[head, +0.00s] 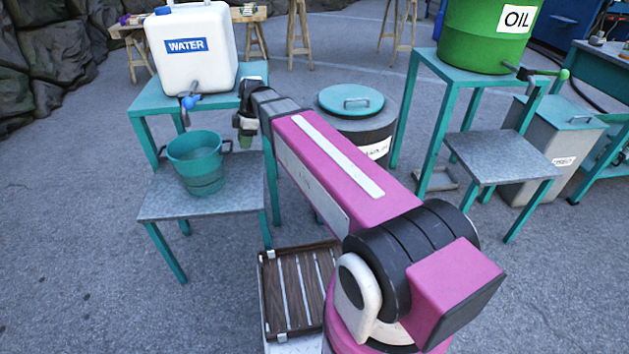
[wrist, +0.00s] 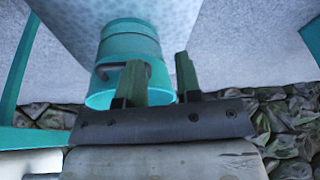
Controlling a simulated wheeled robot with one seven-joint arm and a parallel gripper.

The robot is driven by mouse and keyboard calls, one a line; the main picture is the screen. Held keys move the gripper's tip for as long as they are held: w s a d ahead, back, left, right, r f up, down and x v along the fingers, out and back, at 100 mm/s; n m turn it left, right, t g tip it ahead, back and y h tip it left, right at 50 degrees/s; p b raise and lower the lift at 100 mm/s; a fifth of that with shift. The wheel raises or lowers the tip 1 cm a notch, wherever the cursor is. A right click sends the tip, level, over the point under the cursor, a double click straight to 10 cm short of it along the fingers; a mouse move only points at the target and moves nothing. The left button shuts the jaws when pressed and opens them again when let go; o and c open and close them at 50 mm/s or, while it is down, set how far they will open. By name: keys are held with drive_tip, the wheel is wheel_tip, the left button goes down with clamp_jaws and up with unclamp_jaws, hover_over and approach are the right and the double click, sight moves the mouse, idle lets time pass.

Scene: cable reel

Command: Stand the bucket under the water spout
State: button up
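The teal bucket (head: 195,165) stands upright on the low grey-topped stand. Its open mouth shows below the blue water spout (head: 189,102), whose nozzle hangs above the left-back part of the rim in the head view. A dark handle sticks out at each side of the bucket. My gripper (head: 246,140) points down just right of the bucket. In the wrist view, the two green fingers of my gripper (wrist: 158,72) are apart, with nothing held between them. The bucket (wrist: 128,45) shows behind the fingers, with one handle partly behind the left finger. Contact cannot be told.
The white water tank (head: 191,45) sits on the taller teal stand above. A lidded grey bin (head: 352,128) is right of my gripper. A green oil drum (head: 483,38) stands on another stand at right. A slatted wooden tray (head: 300,285) lies in front.

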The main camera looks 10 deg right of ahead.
drive_tip(key=s+d+f+m+h, duration=0.1)
drive_tip(key=s+d+f+m, duration=0.3)
drive_tip(key=d+m, duration=0.2)
drive_tip(key=s+d+f+m+h, duration=0.1)
drive_tip(key=s+d+f+m, duration=0.3)
drive_tip(key=d+m, duration=0.3)
drive_tip(key=s+d+f+m+t+h, duration=0.1)
drive_tip(key=s+d+f+m, duration=0.3)
drive_tip(key=d, duration=0.6)
drive_tip(key=f+m, duration=0.2)
drive_tip(key=m, duration=0.1)
drive_tip(key=shift+d, duration=0.3)
